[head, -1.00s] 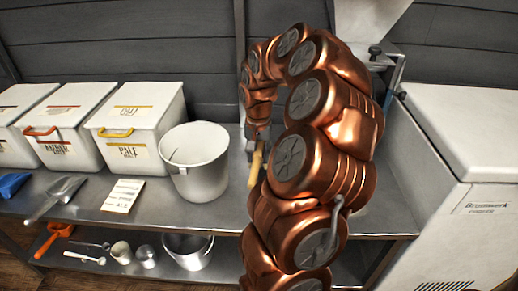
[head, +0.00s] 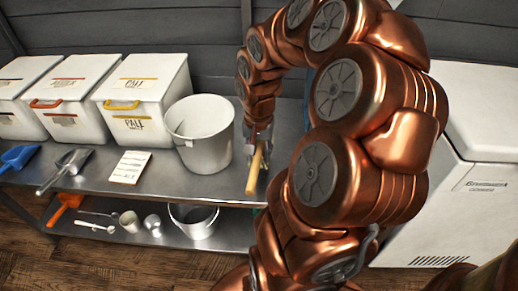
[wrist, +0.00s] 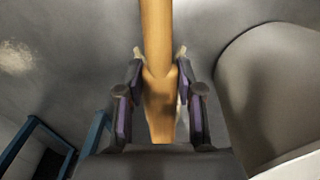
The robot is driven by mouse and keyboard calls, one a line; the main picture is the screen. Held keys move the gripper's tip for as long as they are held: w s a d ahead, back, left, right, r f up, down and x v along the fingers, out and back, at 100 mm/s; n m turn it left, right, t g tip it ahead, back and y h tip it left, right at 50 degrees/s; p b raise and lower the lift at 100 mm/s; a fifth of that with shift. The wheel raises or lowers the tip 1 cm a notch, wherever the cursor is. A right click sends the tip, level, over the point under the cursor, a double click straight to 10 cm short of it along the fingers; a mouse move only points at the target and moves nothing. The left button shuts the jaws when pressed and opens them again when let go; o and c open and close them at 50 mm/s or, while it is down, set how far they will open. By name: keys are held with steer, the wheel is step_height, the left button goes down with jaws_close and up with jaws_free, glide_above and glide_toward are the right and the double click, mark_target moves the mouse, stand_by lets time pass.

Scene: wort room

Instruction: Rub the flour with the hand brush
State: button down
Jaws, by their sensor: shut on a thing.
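The hand brush shows as a pale wooden handle (head: 255,171) held over the metal bench, just right of the white bucket. In the wrist view the handle (wrist: 157,35) runs up between the fingers and out of the top edge; its bristles are not visible. My gripper (head: 262,145) is shut on this handle, and both fingers (wrist: 160,75) press its sides in the wrist view. A pale speckled patch, likely the flour (wrist: 15,58), lies on the grey surface at the far left of the wrist view. In the head view I cannot make out the flour; my arm hides part of the bench.
The white bucket (head: 205,150) stands close left of my gripper. White malt bins (head: 140,100), a card (head: 130,167) and scoops (head: 65,168) lie further left. A blue frame (wrist: 95,135) shows in the wrist view. A white cabinet (head: 485,130) stands right.

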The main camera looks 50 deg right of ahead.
steer(key=c, duration=1.4)
jaws_free()
steer(key=c, duration=0.3)
steer(key=shift+c, duration=0.2)
